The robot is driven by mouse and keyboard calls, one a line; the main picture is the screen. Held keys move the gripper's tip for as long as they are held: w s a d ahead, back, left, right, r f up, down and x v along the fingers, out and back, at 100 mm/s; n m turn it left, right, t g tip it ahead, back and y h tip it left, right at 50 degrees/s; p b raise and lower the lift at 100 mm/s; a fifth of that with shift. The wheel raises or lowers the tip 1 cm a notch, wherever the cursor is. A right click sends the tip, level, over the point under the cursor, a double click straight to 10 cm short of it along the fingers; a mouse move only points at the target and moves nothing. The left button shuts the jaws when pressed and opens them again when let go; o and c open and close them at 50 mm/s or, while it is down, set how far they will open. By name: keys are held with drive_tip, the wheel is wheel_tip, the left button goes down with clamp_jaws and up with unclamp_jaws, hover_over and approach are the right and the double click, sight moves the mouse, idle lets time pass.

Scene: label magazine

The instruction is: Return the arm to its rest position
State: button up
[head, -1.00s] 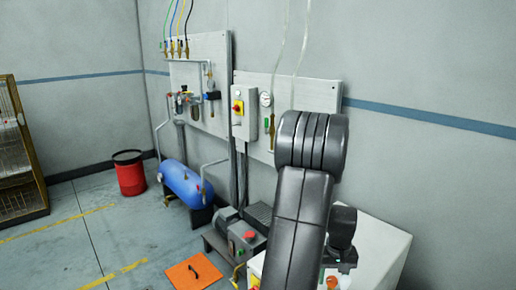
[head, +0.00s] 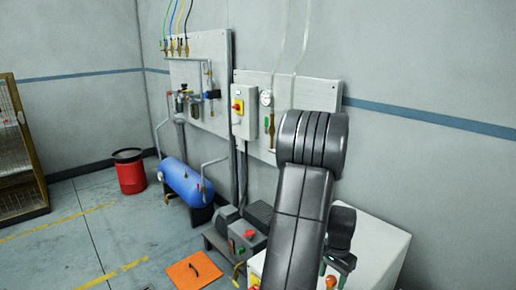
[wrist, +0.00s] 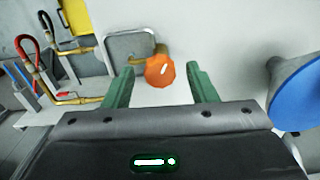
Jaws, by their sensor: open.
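My gripper (wrist: 161,88) shows in the wrist view with its two green fingers apart. Nothing is held between them. An orange knob (wrist: 159,71) appears between the fingertips in that picture, in front of a white surface; I cannot tell how far beyond the fingers it is. In the head view my dark arm rises in front of the white cabinet (head: 385,245) at lower right.
In the wrist view, brass fittings with red and blue hoses (wrist: 48,85) are at left and a blue disc (wrist: 297,97) is at right. In the head view, a blue tank (head: 186,182), a control box (head: 243,113) and a red bin (head: 130,172) stand along the wall. Open floor lies left.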

drive_tip(key=m+p, duration=0.1)
drive_tip(key=m, duration=0.4)
drive_tip(key=m+p, duration=0.1)
drive_tip(key=m, duration=0.3)
drive_tip(key=shift+m, duration=0.3)
drive_tip(key=shift+d+r, duration=0.1)
idle(0.4)
